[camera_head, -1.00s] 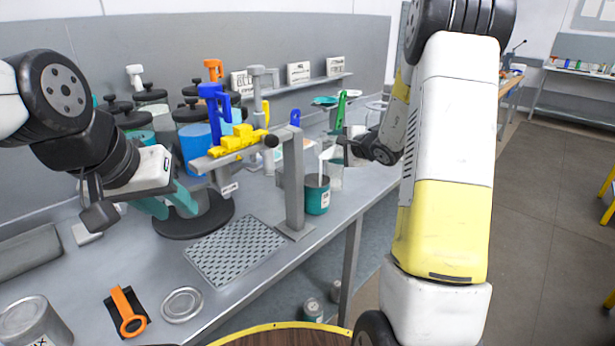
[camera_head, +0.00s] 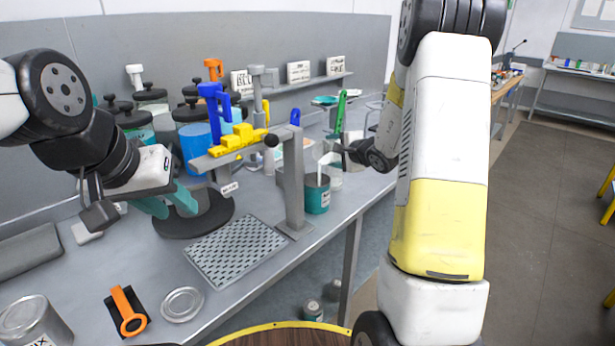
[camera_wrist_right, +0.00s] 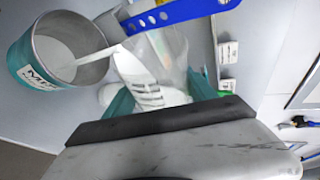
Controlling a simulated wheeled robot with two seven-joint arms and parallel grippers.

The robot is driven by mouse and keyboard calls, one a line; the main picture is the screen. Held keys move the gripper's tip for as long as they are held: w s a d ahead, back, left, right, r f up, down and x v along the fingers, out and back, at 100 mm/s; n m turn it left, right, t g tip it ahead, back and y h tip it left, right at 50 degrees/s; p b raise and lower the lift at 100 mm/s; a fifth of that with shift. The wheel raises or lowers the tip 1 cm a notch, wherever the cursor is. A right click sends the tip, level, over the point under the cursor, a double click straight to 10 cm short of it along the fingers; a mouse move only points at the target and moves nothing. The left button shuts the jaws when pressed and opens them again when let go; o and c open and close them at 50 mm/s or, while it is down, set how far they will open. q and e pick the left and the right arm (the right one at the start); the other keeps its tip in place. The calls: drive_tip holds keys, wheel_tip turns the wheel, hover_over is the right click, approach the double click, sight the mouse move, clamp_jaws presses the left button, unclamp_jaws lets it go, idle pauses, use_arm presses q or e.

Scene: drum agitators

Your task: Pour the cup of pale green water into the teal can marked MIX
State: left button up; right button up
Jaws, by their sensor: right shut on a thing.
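The teal can marked MIX (camera_head: 317,196) stands upright at the bench's front edge. In the right wrist view the can (camera_wrist_right: 30,60) is open, with pale contents inside. My right gripper (camera_wrist_right: 155,95) is shut on the clear cup (camera_wrist_right: 172,50), between its teal fingers. The cup is tilted toward the can, beside and above its rim. A pale streak runs from the cup's lip into the can. In the head view the cup (camera_head: 329,160) is small and partly hidden. My left gripper (camera_head: 168,205) is open and empty by a round black base.
A grey post (camera_head: 291,185) with an arm bearing a yellow block (camera_head: 238,141) stands left of the can. A perforated plate (camera_head: 235,250) lies in front. A blue perforated strip (camera_wrist_right: 175,15) is close to the cup. Lidded jars stand behind.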

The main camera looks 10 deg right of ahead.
drive_tip(key=shift+a+f, duration=0.15)
drive_tip(key=shift+f, duration=0.05)
drive_tip(key=shift+s+a+r+n+t+p, duration=0.15)
drive_tip(key=shift+s+r+n+t+p, duration=0.1)
drive_tip(key=shift+r+n+t+p, duration=0.35)
idle(1.4)
drive_tip(key=shift+a+f+n+h, duration=0.15)
drive_tip(key=shift+f+n+h, duration=0.1)
drive_tip(key=shift+n+h, duration=0.05)
